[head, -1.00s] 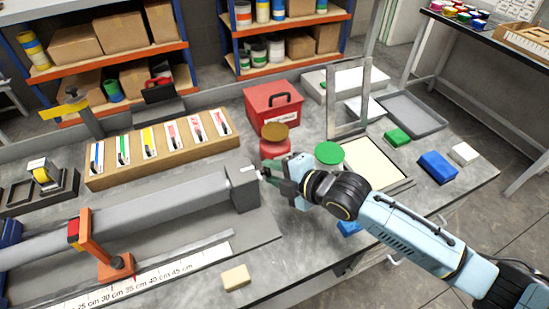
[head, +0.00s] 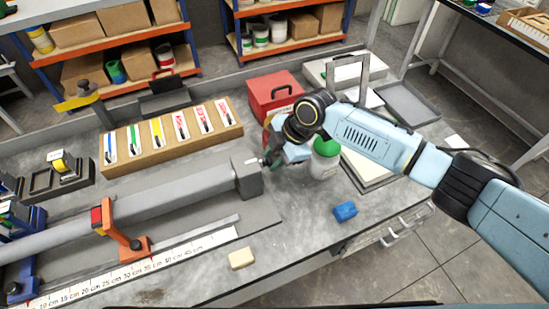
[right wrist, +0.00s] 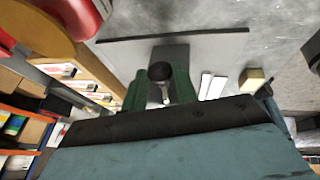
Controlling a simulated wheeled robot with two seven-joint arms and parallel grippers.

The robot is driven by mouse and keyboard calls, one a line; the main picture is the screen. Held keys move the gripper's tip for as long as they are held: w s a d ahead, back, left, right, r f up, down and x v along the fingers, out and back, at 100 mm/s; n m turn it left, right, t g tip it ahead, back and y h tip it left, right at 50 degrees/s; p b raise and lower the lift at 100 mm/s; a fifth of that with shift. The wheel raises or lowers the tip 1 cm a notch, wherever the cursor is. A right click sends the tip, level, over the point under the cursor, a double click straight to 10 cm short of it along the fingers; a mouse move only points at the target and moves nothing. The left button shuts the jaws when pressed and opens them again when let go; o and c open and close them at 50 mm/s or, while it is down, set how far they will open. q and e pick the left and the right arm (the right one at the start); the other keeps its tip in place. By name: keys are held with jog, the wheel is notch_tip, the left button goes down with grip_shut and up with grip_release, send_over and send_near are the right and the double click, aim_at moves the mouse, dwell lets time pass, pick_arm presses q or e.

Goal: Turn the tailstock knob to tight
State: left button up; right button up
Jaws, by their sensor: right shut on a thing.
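The tailstock is the grey block (head: 248,180) at the right end of the long grey bar on the bench. It also shows in the right wrist view (right wrist: 178,52). Its dark round knob (right wrist: 160,71) sits between the green fingers of my right gripper (right wrist: 160,88). In the head view my right gripper (head: 268,160) is at the right face of the tailstock, and the knob is mostly hidden there. The right gripper is shut on the knob. I cannot read any tight mark. My left gripper is not in view.
A red toolbox (head: 273,93) and a green-lidded jar (head: 325,160) stand close to my right wrist. A blue block (head: 345,211) and a cream block (head: 241,258) lie near the front edge. An orange stop (head: 119,230) stands beside the ruler. The bench front is mostly clear.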

jog(key=shift+w+a+m+g+h+b, duration=0.1)
jog(key=shift+w+m+g+h+b, duration=0.15)
jog(key=shift+g+h+b, duration=0.55)
jog(key=shift+g, duration=0.4)
jog(key=o, duration=1)
jog(key=shift+c, duration=0.2)
jog(key=shift+y, duration=0.3)
jog(key=b+v, duration=0.1)
jog(key=v, duration=1.2)
jog(key=shift+r, duration=0.2)
